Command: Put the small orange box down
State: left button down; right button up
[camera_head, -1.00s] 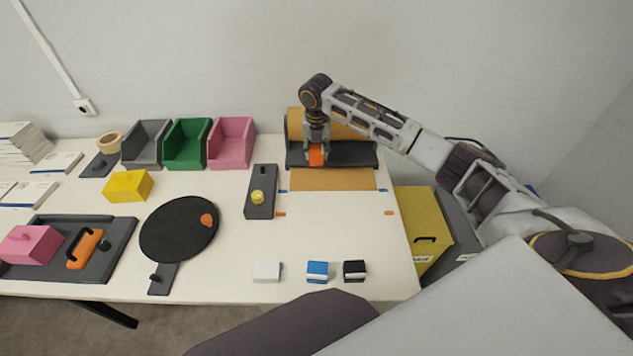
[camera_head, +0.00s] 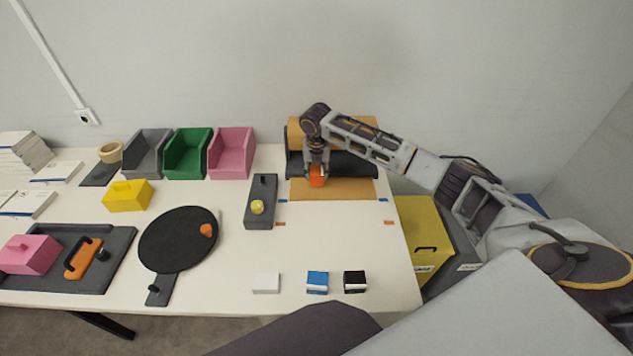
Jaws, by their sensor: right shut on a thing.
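The small orange box (camera_head: 317,177) is between the fingers of my right gripper (camera_head: 317,172), which is shut on it. The gripper points down over the brown paper sheet (camera_head: 345,190) in front of the dark roll holder (camera_head: 350,163) at the back right of the table. I cannot tell whether the box touches the paper. My left gripper is not in view.
White, blue and black small boxes (camera_head: 317,282) stand near the front edge. A dark block with a yellow knob (camera_head: 261,205) and a round black plate (camera_head: 178,238) are left of the paper. Grey, green and pink bins (camera_head: 231,153) stand at the back. Clear table lies before the paper.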

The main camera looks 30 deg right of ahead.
aim_at(316, 181)
jog(key=shift+f, duration=0.55)
notch_tip(316, 181, down, 3)
jog(key=shift+f, duration=0.45)
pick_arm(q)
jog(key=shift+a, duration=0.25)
pick_arm(e)
jog(key=shift+f, duration=0.1)
